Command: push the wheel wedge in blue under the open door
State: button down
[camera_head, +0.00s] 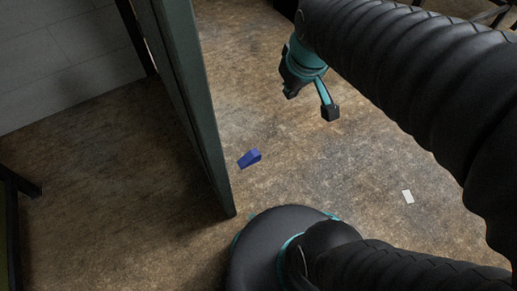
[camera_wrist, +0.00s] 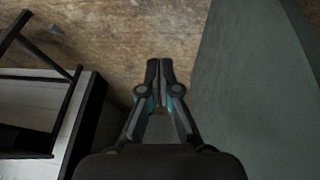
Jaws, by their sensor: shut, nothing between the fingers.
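The blue wheel wedge (camera_head: 249,158) lies on the brown floor in the head view, just right of the door's lower edge with a small gap between them. The dark green door (camera_head: 188,100) stands open, its near bottom corner close to my round base. My gripper (camera_head: 331,113) is up and to the right of the wedge in the head view, apart from it. The wrist view shows the two fingers of my gripper (camera_wrist: 159,70) shut together and empty. The wedge does not show in the wrist view.
A small white card (camera_head: 407,196) lies on the floor at the right. A pale tiled surface (camera_head: 60,55) is beyond the door at upper left. Dark frames stand at the left edge and upper right. The floor around the wedge is clear. A large grey-green surface (camera_wrist: 250,90) fills the wrist view's right side.

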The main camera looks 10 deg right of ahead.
jog(key=w+f+n+g, duration=0.2)
jog(key=w+f+n, duration=0.3)
jog(key=w+f, duration=0.5)
jog(key=n+g, duration=0.2)
jog(key=n, duration=0.7)
send_over(263, 154)
jog(key=w+d, duration=0.1)
jog(key=d, duration=0.1)
notch_tip(263, 154, down, 24)
jog(key=f+n, duration=0.1)
jog(key=f, duration=0.7)
jog(key=f+n+b, duration=0.1)
jog(key=f, duration=0.8)
jog(key=d+f+n+b, duration=0.1)
jog(key=f+n, duration=0.1)
jog(key=f, duration=0.6)
jog(key=shift+f+g, duration=0.4)
jog(key=a, duration=0.1)
jog(key=s+a, duration=0.1)
jog(key=a, duration=0.1)
jog(key=shift+r, duration=0.1)
jog(key=shift+a, duration=0.45)
jog(key=shift+s, duration=0.1)
